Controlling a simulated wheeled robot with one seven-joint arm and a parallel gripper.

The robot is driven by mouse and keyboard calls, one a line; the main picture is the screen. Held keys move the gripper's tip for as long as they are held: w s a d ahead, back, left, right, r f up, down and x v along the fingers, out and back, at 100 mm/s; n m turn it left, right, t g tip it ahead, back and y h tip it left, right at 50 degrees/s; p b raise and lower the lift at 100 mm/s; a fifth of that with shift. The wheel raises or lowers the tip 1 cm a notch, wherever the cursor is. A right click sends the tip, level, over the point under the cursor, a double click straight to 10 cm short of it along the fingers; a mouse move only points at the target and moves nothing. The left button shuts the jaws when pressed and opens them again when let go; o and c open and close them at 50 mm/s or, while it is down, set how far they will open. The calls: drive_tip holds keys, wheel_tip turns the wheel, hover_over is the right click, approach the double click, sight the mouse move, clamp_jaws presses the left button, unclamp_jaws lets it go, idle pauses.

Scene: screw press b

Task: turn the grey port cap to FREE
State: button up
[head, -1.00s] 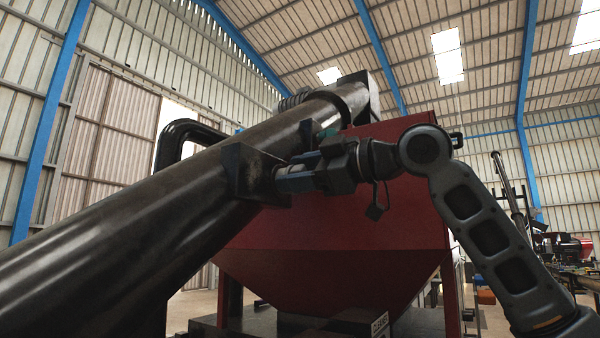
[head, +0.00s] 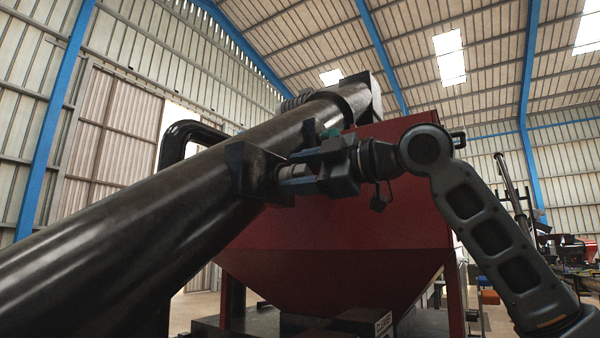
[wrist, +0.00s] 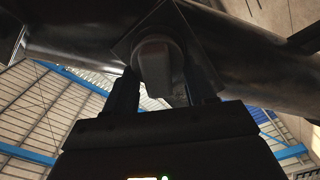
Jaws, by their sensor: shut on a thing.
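The grey port cap (wrist: 158,62) shows in the wrist view between my two dark fingers, in front of a square dark plate (wrist: 137,33) on the tube. My gripper (wrist: 162,82) is shut on the cap, one finger on each side. In the head view, my gripper (head: 290,174) reaches in from the right to the dark mounting block (head: 246,169) on the side of the tube. A small part of the cap (head: 291,170) shows between the fingers there. No FREE marking can be read in either view.
The big dark tube (head: 140,215) slopes up to the right. A red hopper (head: 330,250) stands close behind and below my gripper. A bent black pipe (head: 185,130) rises behind the tube. There is open air above my arm.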

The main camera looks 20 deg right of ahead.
sight(308, 171)
drive_tip(key=shift+s+d, duration=0.3)
drive_tip(key=shift+s, duration=0.05)
drive_tip(key=shift+c, duration=0.2)
drive_tip(key=shift+s+d, duration=0.15)
drive_tip(key=shift+s, duration=0.15)
drive_tip(key=shift+v, duration=0.9)
drive_tip(key=shift+s+d, duration=0.35)
drive_tip(key=shift+s, duration=0.15)
